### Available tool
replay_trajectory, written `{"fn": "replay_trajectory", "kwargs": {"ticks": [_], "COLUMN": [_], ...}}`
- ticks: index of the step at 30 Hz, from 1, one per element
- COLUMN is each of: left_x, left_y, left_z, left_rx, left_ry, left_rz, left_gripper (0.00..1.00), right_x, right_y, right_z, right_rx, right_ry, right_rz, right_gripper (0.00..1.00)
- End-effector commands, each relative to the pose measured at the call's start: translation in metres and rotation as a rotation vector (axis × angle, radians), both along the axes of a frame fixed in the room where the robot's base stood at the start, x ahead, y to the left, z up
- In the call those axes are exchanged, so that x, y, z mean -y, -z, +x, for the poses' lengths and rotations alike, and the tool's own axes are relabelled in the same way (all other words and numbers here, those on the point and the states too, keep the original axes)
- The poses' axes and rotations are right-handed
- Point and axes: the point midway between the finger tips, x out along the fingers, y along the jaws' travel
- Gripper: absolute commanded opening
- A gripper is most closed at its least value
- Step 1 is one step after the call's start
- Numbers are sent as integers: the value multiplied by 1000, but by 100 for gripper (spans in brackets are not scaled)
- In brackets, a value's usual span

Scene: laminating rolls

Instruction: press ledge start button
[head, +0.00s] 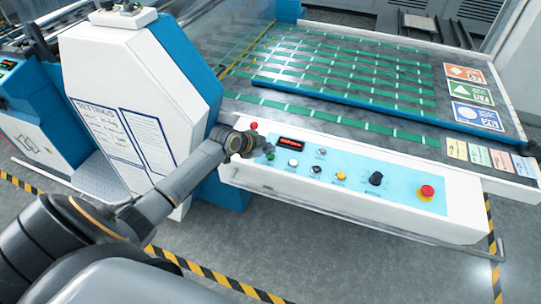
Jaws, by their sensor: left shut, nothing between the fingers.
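The ledge control panel (335,177) is a light blue strip on the machine's white front ledge. It carries a red-lit display (290,143), several small buttons, a black knob (376,179) and a red emergency stop (427,191) on yellow. A green button (270,156) sits at the panel's left end, just beside my left gripper. A small red knob or light (254,126) stands behind the gripper. My left gripper (258,147) is shut and empty, over the panel's left end. I cannot tell whether it touches anything. My right gripper is not in view.
Behind the panel lies a conveyor bed with green belts (345,72) and a blue bar (350,105). Coloured sign cards (477,115) lie at its right. A tall white and blue housing (135,95) stands at left. A metal rail (370,222) runs along the ledge's front. Striped tape marks the floor.

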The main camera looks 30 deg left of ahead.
Motion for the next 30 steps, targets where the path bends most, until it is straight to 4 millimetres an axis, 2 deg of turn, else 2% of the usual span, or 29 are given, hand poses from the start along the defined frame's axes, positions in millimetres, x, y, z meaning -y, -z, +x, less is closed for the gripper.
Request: {"fn": "replay_trajectory", "kwargs": {"ticks": [9,30], "left_x": [0,0], "left_y": [9,13], "left_z": [0,0], "left_rx": [-1,0], "left_ry": [1,0], "left_rz": [0,0], "left_gripper": [0,0], "right_x": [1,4], "right_y": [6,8], "right_z": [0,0], "right_rx": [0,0], "right_ry": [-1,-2], "right_rz": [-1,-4], "right_gripper": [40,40]}}
